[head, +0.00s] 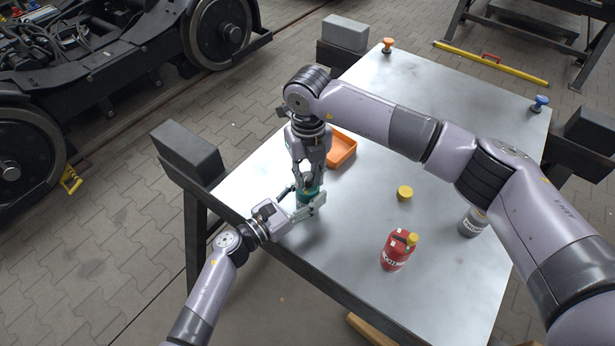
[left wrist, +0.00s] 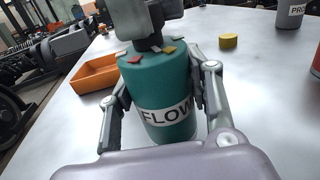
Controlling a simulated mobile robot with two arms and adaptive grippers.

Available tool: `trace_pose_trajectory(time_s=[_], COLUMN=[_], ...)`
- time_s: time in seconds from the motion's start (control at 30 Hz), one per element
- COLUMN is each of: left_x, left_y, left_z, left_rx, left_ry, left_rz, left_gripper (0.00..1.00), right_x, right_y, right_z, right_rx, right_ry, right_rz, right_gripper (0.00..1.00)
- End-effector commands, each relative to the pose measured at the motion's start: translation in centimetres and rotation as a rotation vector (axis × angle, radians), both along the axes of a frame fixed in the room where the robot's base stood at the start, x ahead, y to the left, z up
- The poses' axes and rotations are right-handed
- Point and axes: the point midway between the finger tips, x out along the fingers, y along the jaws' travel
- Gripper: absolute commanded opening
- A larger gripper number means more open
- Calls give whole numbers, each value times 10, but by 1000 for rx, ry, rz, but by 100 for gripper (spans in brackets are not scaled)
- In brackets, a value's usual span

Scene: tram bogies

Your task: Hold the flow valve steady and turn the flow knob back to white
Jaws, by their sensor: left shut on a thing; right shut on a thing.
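The flow valve (head: 306,196) is a teal upright cylinder on the metal table, near its left edge. In the left wrist view its white label reads FLOW (left wrist: 165,112), and small coloured marks, red and orange among them, sit around its top rim. My left gripper (head: 304,206) is shut on the valve's body from the front, one finger on each side. My right gripper (head: 309,184) comes down from above and is shut at the valve's top, on the flow knob. The knob is hidden by that gripper, so the colour it points to cannot be told.
An orange tray (head: 341,150) stands just behind the valve. A yellow cap (head: 405,193), a red canister (head: 396,252) and a grey canister (head: 472,222) are to the right. An orange knob (head: 388,45) and a blue knob (head: 540,102) sit at the far edge.

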Motion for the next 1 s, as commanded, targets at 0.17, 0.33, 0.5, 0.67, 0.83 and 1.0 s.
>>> trace_pose_trajectory(time_s=[0.17, 0.33, 0.5, 0.67, 0.83, 1.0], left_x=[0, 0, 0, 0, 0, 0], left_y=[0, 0, 0, 0, 0, 0], left_z=[-1, -1, -1, -1, -1, -1], left_rx=[1, 1, 1, 1, 1, 1], left_ry=[1, 1, 1, 1, 1, 1], left_rz=[0, 0, 0, 0, 0, 0], left_gripper=[15, 15, 15, 15, 15, 15], right_x=[1, 1, 0, 0, 0, 0], right_y=[0, 0, 0, 0, 0, 0], right_z=[0, 0, 0, 0, 0, 1], right_rx=[-1, -1, -1, -1, 0, 0], right_ry=[-1, -1, -1, 0, 0, -1], right_rz=[-28, -26, -24, -24, -23, -23], right_gripper=[0, 0, 36, 47, 49, 49])
